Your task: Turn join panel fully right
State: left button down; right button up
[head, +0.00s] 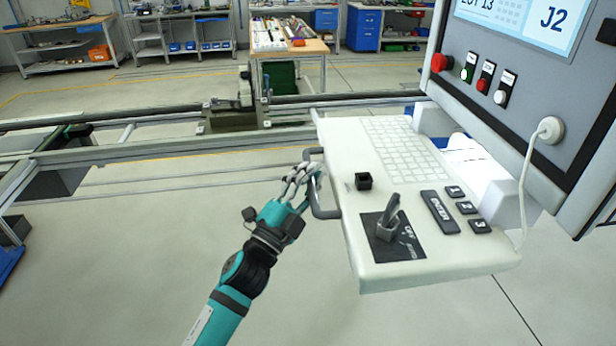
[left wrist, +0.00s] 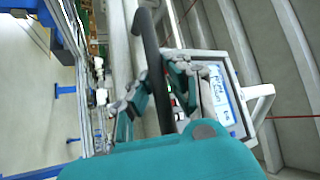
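The join panel is a white console (head: 345,262) with a keyboard, and a grey handle (head: 330,213) sticks out from its left side. A black lever switch (head: 388,222) stands up on a dark plate near its front edge. My left gripper (head: 306,174) is at the grey handle. My right gripper is not in view.
An upright monitor housing (head: 460,85) with several buttons stands at the right, with a white cable (head: 524,185). A conveyor rail (head: 150,152) crosses behind my left arm. Workbenches and blue cabinets (head: 363,27) stand far back.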

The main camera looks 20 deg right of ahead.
pick_arm(q)
jog(key=c, duration=1.4)
grip_release()
jog(key=shift+d+f, duration=0.1)
jog(key=shift+f, duration=0.2)
jog(key=shift+o, duration=0.6)
jog(key=shift+r, duration=0.15)
jog(key=v, duration=1.2)
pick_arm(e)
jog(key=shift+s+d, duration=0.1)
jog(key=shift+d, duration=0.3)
